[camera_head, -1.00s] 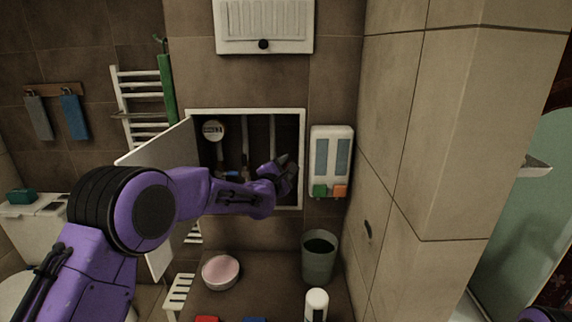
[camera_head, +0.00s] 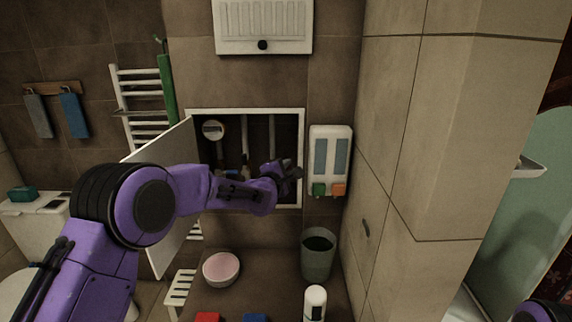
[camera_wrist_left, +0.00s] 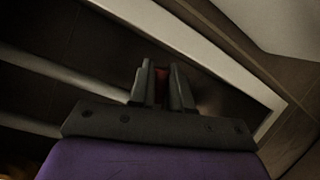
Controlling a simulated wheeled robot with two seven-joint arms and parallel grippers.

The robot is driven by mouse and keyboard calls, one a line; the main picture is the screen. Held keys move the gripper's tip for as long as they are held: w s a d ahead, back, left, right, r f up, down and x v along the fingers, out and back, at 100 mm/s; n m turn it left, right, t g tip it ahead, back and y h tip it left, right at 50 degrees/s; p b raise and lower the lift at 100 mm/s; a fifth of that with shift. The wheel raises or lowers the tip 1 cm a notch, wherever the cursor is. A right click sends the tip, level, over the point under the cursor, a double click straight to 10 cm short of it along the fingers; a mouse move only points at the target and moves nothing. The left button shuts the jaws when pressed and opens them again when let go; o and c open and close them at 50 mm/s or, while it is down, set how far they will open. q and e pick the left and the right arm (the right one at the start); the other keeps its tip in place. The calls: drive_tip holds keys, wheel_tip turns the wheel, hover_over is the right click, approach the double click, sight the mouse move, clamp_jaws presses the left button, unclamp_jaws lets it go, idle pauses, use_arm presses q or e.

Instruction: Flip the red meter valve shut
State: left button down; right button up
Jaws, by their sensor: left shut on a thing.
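The red meter valve shows as a small red piece (camera_wrist_left: 161,86) between the fingers in the left wrist view. My left gripper (camera_wrist_left: 160,84) is shut on it, and the fingers hide most of it. In the head view my left gripper (camera_head: 293,170) is inside the right part of the open wall cabinet (camera_head: 246,112), and the red valve is hidden there. A round white meter (camera_head: 213,130) is in the cabinet's upper left. My right gripper is out of view.
The cabinet door (camera_head: 168,235) stands open to the left, behind my left arm. A dispenser (camera_head: 330,158) hangs just right of the cabinet. Pipes (camera_head: 271,132) run vertically inside. A bin (camera_head: 318,252) and a pink basin (camera_head: 221,268) stand below.

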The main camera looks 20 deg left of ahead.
use_arm(q)
drive_tip(key=shift+f+m+g+y+p, duration=0.15)
drive_tip(key=shift+f+m+g+p, duration=0.25)
drive_tip(key=shift+m, duration=0.35)
drive_tip(key=shift+f+m+g+y+p, duration=0.15)
drive_tip(key=shift+f+m+g+p, duration=0.15)
drive_tip(key=shift+m+p, duration=0.35)
drive_tip(key=c, duration=1.2)
unclamp_jaws()
drive_tip(key=shift+o, duration=0.2)
drive_tip(key=shift+s+b, duration=0.45)
drive_tip(key=shift+b, duration=0.05)
drive_tip(key=s+r+b, duration=0.2)
drive_tip(key=s+b, duration=0.1)
drive_tip(key=s, duration=0.6)
drive_tip(key=shift+s+a, duration=0.2)
drive_tip(key=shift+f, duration=0.1)
